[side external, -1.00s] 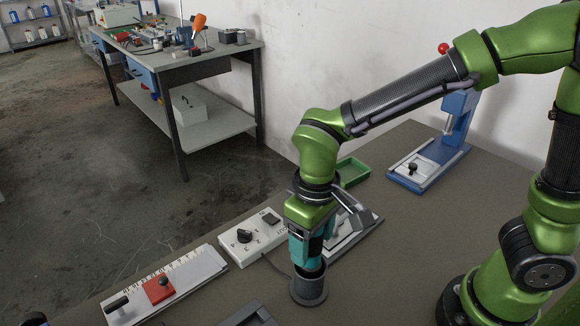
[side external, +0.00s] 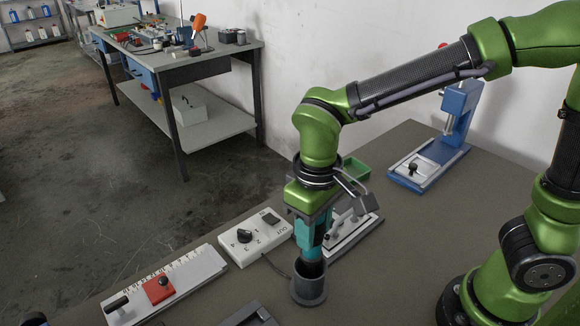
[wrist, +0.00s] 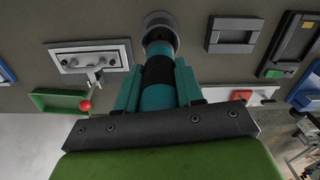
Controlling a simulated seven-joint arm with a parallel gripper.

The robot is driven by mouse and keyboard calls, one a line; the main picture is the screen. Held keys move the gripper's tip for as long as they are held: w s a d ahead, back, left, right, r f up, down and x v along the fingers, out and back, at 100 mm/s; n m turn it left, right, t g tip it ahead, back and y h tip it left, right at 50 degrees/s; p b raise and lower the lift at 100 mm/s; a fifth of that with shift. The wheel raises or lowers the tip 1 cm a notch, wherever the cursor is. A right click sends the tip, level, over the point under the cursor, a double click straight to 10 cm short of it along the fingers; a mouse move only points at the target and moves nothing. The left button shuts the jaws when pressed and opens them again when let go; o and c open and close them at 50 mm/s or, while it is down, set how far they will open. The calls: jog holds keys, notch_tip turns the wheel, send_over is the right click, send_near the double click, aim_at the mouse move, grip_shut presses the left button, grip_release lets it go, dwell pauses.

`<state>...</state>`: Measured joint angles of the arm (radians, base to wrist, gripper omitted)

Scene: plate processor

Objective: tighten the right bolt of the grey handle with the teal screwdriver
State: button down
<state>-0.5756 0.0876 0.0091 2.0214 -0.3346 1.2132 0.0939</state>
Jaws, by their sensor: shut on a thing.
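My gripper (side external: 311,228) is shut on the teal screwdriver (side external: 312,249), which is upright with its lower end at the mouth of a dark round holder (side external: 308,288). Its tip is hidden there. In the wrist view, the teal and black screwdriver (wrist: 157,72) is between my fingers, with the holder (wrist: 158,24) beyond it. A pale plate fixture with the grey handle (wrist: 92,61) lies left of it in the wrist view. In the side view, this fixture (side external: 362,229) is behind my gripper and partly covered. I cannot make out the right bolt clearly.
A white dial box (side external: 255,237) and a ruler slide with a red block (side external: 160,288) are left of the holder. A green tray (side external: 355,167) and a blue press (side external: 430,170) stand farther back. Bare tabletop lies right of the holder.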

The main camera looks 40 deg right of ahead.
notch_tip(320, 180, up, 6)
jog(key=shift+w+d+r, duration=0.1)
jog(key=shift+r, duration=0.1)
jog(key=w+d+m, duration=0.1)
jog(key=w+d, duration=0.4)
jog(key=d, duration=0.6)
notch_tip(320, 180, down, 6)
jog(key=n, duration=0.1)
jog(key=shift+w+a, duration=0.15)
jog(key=shift+a, duration=0.05)
jog(key=shift+f, duration=1)
dwell(2.4)
jog(key=shift+r, duration=0.1)
notch_tip(320, 180, up, 7)
dwell(0.9)
dwell(0.4)
